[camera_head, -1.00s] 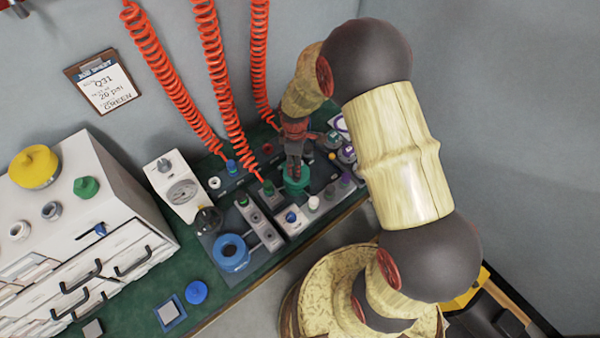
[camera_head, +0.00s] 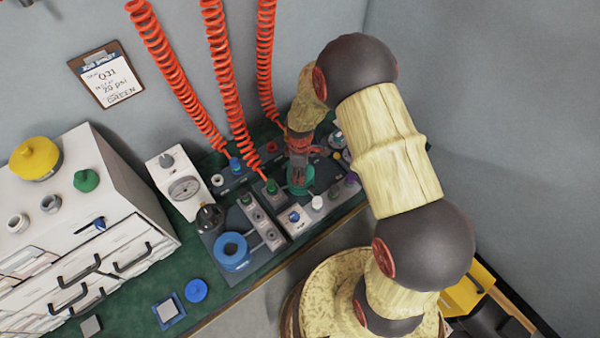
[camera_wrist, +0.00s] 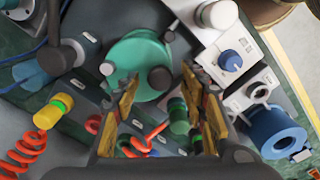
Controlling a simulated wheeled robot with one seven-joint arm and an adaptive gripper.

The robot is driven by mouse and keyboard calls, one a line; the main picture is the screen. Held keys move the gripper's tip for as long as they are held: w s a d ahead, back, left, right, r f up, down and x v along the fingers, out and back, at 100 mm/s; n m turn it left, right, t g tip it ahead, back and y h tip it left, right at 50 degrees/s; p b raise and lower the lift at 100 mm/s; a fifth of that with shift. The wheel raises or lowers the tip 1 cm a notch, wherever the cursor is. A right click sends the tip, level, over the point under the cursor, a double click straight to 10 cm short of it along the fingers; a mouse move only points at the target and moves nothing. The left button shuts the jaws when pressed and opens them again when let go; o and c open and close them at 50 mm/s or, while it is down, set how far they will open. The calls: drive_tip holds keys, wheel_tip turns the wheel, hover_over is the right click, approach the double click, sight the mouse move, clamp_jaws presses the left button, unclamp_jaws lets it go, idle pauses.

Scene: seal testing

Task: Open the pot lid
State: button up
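A round teal-green pot with a flat lid-like top (camera_head: 300,180) stands on the grey test panel, partly hidden by my gripper in the head view. In the head view my gripper (camera_head: 299,158) points down just above the teal pot. I cannot tell whether a fingertip touches it.
A blue ring-shaped part (camera_head: 232,251) and a white gauge box (camera_head: 181,188) stand left of the pot. Red coiled hoses (camera_head: 228,90) hang behind it. A white block with a blue knob (camera_wrist: 231,62) sits close to the right finger.

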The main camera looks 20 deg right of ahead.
drive_tip(key=shift+c, duration=1.1)
drive_tip(key=c, duration=0.8)
clamp_jaws()
